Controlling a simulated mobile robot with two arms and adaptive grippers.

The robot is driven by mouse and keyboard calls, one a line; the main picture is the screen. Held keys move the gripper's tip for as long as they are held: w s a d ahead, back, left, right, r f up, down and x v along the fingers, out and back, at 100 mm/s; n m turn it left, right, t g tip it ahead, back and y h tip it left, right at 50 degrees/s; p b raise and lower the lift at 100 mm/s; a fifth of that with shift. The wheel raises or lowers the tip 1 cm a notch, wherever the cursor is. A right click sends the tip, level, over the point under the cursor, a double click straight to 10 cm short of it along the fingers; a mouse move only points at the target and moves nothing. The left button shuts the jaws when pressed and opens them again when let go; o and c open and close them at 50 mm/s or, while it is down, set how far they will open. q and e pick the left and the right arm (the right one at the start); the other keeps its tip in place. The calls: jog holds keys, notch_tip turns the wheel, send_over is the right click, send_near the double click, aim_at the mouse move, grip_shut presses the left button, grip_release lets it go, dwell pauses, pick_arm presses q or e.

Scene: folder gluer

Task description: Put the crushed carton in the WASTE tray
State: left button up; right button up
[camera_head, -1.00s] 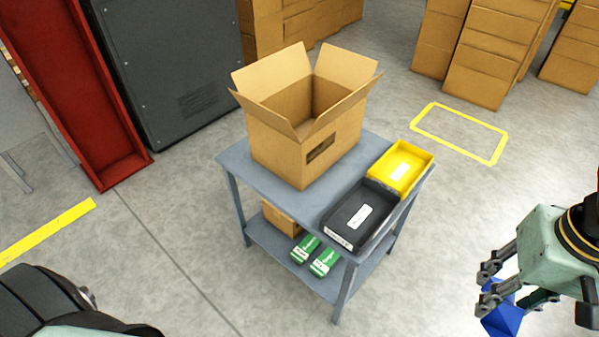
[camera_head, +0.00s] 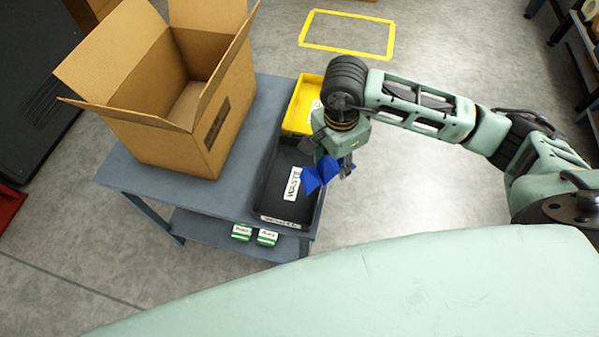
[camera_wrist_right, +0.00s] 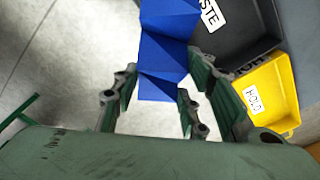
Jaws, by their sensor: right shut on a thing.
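The crushed carton (camera_head: 318,176) is a creased, bright blue piece. My right gripper (camera_head: 333,160) is shut on it and holds it over the right side of the black WASTE tray (camera_head: 274,204). In the right wrist view the carton (camera_wrist_right: 167,45) sticks out between the fingers, with the WASTE tray (camera_wrist_right: 240,35) beside it at the upper right. The tray's label is partly covered by the carton in the head view. The carton's height above the tray is hard to tell. My left gripper is not in view.
A yellow tray (camera_head: 299,116), labelled HOLD in the wrist view, adjoins the black tray. A large open cardboard box (camera_head: 165,105) stands left on the grey cart (camera_head: 150,180). Green-and-white packs (camera_head: 267,238) lie on the lower shelf. Floor right of the cart is clear.

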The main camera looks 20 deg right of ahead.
jog(key=w+a+f, duration=0.1)
jog(key=a, duration=0.1)
jog(key=w+a+f, duration=0.3)
jog(key=a, duration=0.1)
jog(key=shift+w+a+f+p, duration=0.15)
jog(key=shift+w+f+p, duration=0.1)
jog(key=shift+w+p, duration=0.15)
jog(key=shift+a+f, duration=0.1)
jog(key=shift+f, duration=0.1)
notch_tip(320, 180, down, 4)
jog(key=shift+r+p, duration=0.1)
jog(key=shift+p, duration=0.25)
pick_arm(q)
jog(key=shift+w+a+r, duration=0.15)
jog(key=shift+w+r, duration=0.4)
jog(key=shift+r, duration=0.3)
pick_arm(e)
jog(key=shift+f, duration=0.2)
jog(key=o, duration=1)
jog(key=shift+c, duration=0.2)
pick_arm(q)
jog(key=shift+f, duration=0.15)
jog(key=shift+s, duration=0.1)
